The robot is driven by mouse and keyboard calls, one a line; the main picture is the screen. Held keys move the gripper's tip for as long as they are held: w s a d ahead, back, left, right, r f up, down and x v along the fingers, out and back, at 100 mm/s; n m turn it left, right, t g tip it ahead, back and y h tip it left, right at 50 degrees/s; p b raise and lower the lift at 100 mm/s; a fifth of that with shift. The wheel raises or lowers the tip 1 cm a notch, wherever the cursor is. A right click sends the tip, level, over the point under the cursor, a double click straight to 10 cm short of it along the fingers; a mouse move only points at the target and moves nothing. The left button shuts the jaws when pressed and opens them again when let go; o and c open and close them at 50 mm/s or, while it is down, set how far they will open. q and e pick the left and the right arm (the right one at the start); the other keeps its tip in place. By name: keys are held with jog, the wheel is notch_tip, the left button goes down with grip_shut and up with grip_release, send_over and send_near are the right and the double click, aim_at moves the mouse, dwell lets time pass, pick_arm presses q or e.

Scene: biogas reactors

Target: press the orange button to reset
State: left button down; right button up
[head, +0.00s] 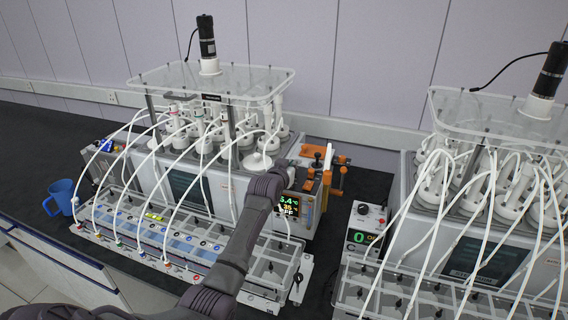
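The left reactor unit (185,175) has a control panel with a lit display (290,207) showing coloured digits and letters. My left gripper (284,168) is at the end of the dark arm, at the top left of this panel. The arm's last links cover part of the panel, and the fingers are too small and hidden to tell open from shut. Orange parts (340,170) stand at the upper right of the panel. I cannot make out a distinct orange button. My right gripper is out of view.
A second reactor unit (470,250) stands at the right, with a small control box (362,238) showing a green 0. White tubes arch over the front trays. A blue mug (61,196) is at the left. Dark bench top shows between the units.

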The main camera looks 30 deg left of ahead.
pick_arm(q)
notch_tip(320, 180, up, 4)
jog(key=shift+w+a+f+p, duration=0.1)
jog(key=shift+a+p, duration=0.05)
jog(key=shift+p, duration=0.55)
jog(key=shift+s+d+f+b, duration=0.15)
jog(key=shift+s+f+b, duration=0.05)
jog(key=shift+s+b, duration=0.25)
jog(key=shift+s+d+f+b, duration=0.15)
jog(key=shift+s+f+b, duration=0.05)
jog(key=shift+s+b, duration=0.2)
jog(key=b+v, duration=0.1)
jog(key=v, duration=0.2)
jog(key=shift+s+r, duration=0.15)
jog(key=shift+r, duration=0.05)
jog(key=b+v, duration=0.1)
jog(key=v, duration=0.4)
jog(key=shift+s+d+r, duration=0.1)
jog(key=shift+r, duration=0.1)
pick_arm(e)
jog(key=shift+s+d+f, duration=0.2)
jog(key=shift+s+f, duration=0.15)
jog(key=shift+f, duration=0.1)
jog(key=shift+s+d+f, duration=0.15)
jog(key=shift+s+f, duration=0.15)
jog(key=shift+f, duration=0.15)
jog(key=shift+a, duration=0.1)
